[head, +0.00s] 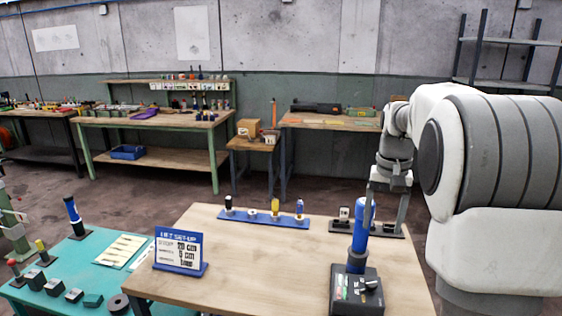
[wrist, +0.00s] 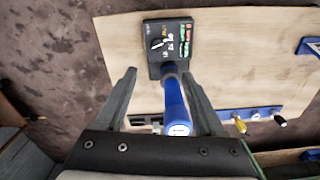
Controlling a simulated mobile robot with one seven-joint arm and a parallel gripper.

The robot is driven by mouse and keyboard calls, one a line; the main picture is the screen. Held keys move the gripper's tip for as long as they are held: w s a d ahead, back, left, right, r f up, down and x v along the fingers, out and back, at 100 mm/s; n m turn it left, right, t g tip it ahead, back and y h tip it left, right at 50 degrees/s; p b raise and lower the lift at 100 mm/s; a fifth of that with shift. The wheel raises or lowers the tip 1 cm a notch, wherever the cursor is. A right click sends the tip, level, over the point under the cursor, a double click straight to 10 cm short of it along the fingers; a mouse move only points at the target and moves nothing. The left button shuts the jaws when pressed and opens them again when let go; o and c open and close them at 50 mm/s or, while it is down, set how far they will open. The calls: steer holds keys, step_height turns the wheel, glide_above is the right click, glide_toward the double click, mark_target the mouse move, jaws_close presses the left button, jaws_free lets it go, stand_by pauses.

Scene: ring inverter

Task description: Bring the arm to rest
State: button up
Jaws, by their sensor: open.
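My gripper (head: 385,212) hangs from my arm over the right part of the wooden table (head: 240,252), fingers down. It is open and empty. A blue cylinder (head: 362,228) stands upright on a black box with a dial (head: 357,292). In the wrist view my gripper (wrist: 160,75) has its two fingers apart, with the blue cylinder (wrist: 176,108) showing between them, closer to the right finger. I see no grip on it; whether a finger touches it I cannot tell. The black box (wrist: 167,46) lies beyond the fingertips.
A blue rack (head: 262,219) with several small upright pieces and a dark rack (head: 340,227) stand along the table's far edge. A blue-framed sign (head: 181,251) stands at the left. A teal table (head: 62,285) adjoins on the left. The table's middle is clear.

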steer(key=s+a+n+t, duration=0.1)
steer(key=s+a, duration=0.3)
steer(key=s, duration=0.4)
steer(key=s+a+r+n+t, duration=0.1)
steer(key=s+a+n+t, duration=0.1)
steer(key=s+a, duration=0.3)
steer(key=s+a+n+t, duration=0.2)
steer(key=s+a, duration=0.2)
steer(key=s, duration=0.7)
steer(key=shift+s+a+r, duration=0.2)
steer(key=shift+s+a, duration=0.1)
steer(key=shift+a, duration=0.1)
